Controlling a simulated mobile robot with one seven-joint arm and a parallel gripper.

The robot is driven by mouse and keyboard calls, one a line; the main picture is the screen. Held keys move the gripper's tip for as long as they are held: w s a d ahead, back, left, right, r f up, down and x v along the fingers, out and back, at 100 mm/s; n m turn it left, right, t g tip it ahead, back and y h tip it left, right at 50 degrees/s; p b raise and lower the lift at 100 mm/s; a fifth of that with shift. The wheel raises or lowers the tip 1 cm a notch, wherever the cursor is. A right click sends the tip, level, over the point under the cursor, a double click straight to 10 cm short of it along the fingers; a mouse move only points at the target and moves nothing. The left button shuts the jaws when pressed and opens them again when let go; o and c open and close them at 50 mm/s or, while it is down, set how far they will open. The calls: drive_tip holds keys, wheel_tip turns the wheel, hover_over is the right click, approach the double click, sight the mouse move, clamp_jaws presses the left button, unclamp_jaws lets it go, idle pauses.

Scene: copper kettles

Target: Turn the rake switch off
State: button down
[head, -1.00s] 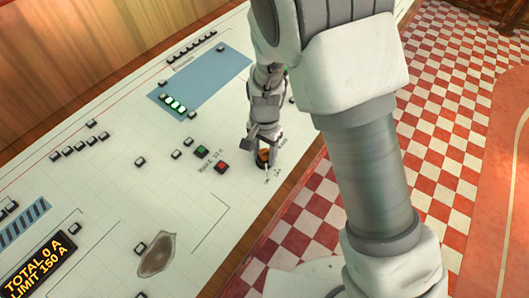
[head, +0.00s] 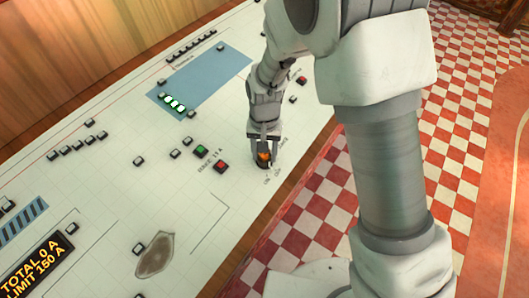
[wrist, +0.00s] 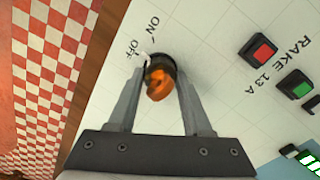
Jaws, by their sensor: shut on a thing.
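The rake switch is an orange rotary knob (wrist: 160,80) on a dark round base, with ON and OFF printed beside it. A small white mark at its edge lies near the OFF lettering; the exact setting is hard to tell. In the head view the knob (head: 264,155) sits near the panel's front edge. My gripper (wrist: 160,82) points down at the panel with a finger on each side of the knob, shut on it. In the head view my gripper (head: 264,151) partly covers the knob.
A red button (wrist: 262,50) and a green button (wrist: 295,84) stand by the label RAKE 13 A. The white panel (head: 205,195) carries several other small buttons, a blue area (head: 213,73) and a display (head: 35,266) reading TOTAL 0 A. A checkered floor lies beyond the panel's edge.

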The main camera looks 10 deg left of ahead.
drive_tip(key=shift+n, duration=1.3)
drive_tip(key=shift+n+b, duration=0.3)
drive_tip(key=shift+n, duration=0.2)
drive_tip(key=shift+c, duration=1.7)
unclamp_jaws()
drive_tip(key=shift+r, duration=0.1)
wheel_tip(320, 180, up, 17)
drive_tip(key=p, duration=0.1)
drive_tip(key=shift+r+p, duration=0.15)
drive_tip(key=shift+p, duration=0.25)
